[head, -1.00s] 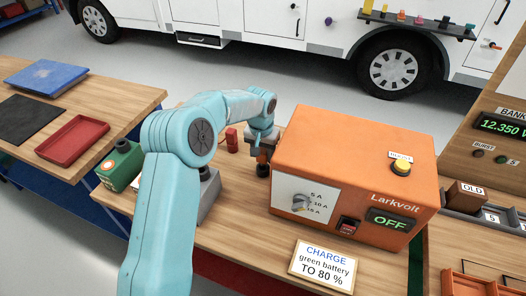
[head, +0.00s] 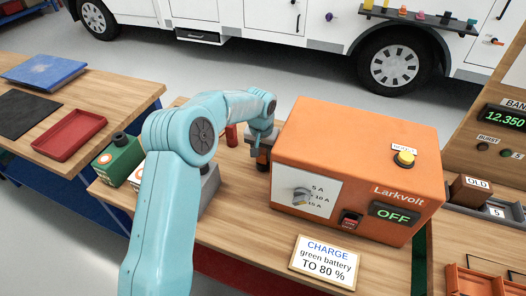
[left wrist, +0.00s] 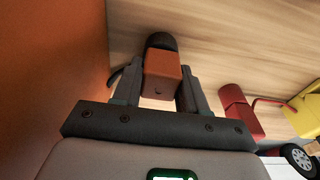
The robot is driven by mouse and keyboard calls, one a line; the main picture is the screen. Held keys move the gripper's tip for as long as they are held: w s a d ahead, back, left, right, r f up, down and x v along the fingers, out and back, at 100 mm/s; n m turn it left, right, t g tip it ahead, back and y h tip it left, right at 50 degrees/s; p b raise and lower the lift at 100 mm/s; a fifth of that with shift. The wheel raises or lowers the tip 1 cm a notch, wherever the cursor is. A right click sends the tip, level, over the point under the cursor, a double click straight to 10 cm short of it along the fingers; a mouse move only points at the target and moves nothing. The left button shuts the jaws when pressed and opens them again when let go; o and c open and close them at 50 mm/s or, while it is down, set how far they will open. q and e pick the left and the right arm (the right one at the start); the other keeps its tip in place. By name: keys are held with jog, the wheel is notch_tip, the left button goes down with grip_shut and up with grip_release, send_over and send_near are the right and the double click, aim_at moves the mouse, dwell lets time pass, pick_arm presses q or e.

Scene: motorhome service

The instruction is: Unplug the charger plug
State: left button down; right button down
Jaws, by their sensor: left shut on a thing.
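The orange Larkvolt charger (head: 350,150) stands on the wooden bench, its display reading OFF. My left gripper (head: 262,146) is down beside the charger's left side. In the left wrist view my left gripper (left wrist: 157,92) is shut on the charger plug (left wrist: 162,76), an orange block with a dark rounded end. One finger is on each side of it. The plug also shows below the gripper in the head view (head: 263,157). I cannot tell whether it sits in a socket. My right gripper is not in view.
Green battery (head: 120,160) stands left of my left arm. A red piece (left wrist: 240,112) with a red cable lies near the gripper. A sign (head: 325,260) lies before the charger. A red tray (head: 70,137) is on the left table. The motorhome (head: 260,30) stands behind.

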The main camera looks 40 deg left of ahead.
pick_arm(q)
jog(key=shift+f, duration=0.2)
jog(key=c, duration=0.5)
grip_release()
jog(key=shift+r, duration=0.1)
jog(key=r, duration=0.5)
jog(key=s+r, duration=0.1)
jog(key=r, duration=0.4)
jog(key=s+r, duration=0.1)
jog(key=r, duration=0.5)
jog(key=shift+d+r, duration=0.1)
jog(key=shift+d, duration=0.15)
